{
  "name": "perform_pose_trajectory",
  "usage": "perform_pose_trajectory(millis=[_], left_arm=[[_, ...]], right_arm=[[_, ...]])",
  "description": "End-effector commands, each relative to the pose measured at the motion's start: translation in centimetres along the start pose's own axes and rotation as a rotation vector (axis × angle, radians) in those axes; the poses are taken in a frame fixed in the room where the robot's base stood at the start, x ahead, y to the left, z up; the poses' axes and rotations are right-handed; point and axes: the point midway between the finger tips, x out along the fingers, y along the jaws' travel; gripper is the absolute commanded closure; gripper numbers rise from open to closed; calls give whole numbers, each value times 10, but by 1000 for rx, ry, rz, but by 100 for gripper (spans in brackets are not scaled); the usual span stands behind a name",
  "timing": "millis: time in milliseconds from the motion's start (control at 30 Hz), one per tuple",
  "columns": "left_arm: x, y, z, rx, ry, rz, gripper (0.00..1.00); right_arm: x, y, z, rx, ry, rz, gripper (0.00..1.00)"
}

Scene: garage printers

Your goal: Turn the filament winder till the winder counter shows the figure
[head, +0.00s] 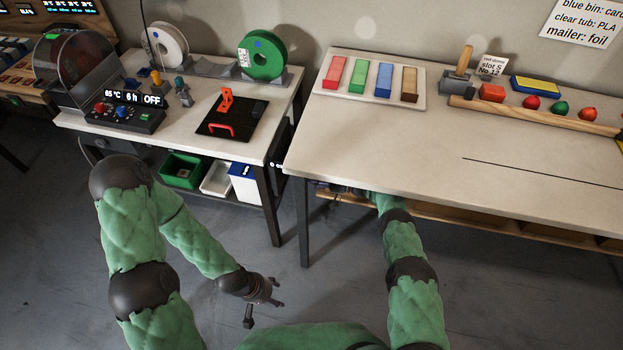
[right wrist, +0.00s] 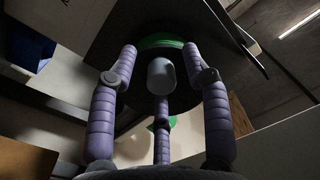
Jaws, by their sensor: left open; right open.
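I cannot make out a filament winder or its counter for sure in either view. A filament dryer with a dark spool under a clear cover (head: 75,67) stands on the left table. Its panel (head: 127,107) reads "65 °C 6 h OFF". My left gripper (head: 262,300) is open and empty, low above the floor in front of the left table. My right arm reaches under the front edge of the right bench, and its hand is mostly hidden there in the head view. In the right wrist view my right gripper (right wrist: 160,65) has its fingers spread, with nothing clearly between them.
A white spool (head: 166,46) and a green spool (head: 263,54) stand at the back of the left table (head: 190,145). A black plate (head: 233,118) lies in front. The right bench (head: 400,145) holds colored bars (head: 359,77); its front middle is clear. Bins (head: 181,170) sit below.

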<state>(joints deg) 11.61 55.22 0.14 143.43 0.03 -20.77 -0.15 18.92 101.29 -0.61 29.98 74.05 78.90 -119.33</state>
Motion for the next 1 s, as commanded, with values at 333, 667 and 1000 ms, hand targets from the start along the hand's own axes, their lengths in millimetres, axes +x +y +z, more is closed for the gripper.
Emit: perform_pose_trajectory(millis=[333, 667, 1000], left_arm=[[0, 0, 0, 0, 0, 0, 41], [0, 0, 0, 0, 0, 0, 41], [0, 0, 0, 0, 0, 0, 41]], right_arm=[[0, 0, 0, 0, 0, 0, 97], [0, -3, -2, 72, 2, -1, 100], [0, -10, -4, 254, 7, -4, 100]])
